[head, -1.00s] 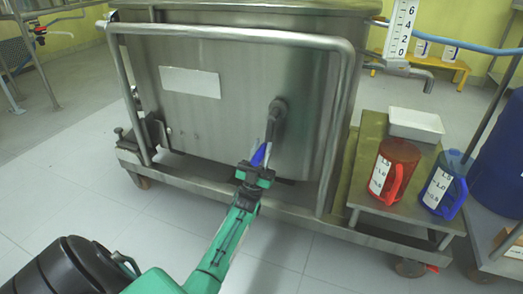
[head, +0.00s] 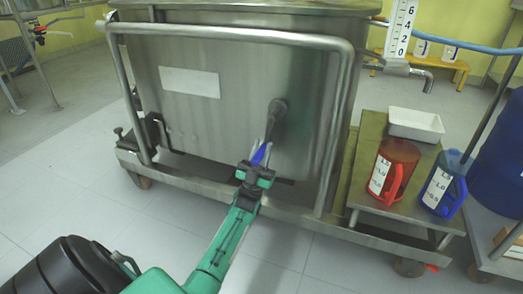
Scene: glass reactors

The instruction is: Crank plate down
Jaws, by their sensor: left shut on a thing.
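My left gripper (head: 264,152) is shut on the blue handle (head: 259,156) of the crank, low on the front of the steel tank. The grey crank arm (head: 273,125) runs from its hub (head: 279,105) down to the handle, so the crank points downward and slightly left. My fingers partly hide the handle. A scale marked 6, 4, 2, 0 (head: 400,28) stands at the upper right. I cannot tell for sure which part is the plate. My right gripper is not in view.
A steel guard rail (head: 230,33) frames the tank front (head: 220,120). At the right, a metal stand carries a red jug (head: 392,168), a blue jug (head: 445,185) and a white tray (head: 415,122). The tiled floor (head: 90,200) at left is clear.

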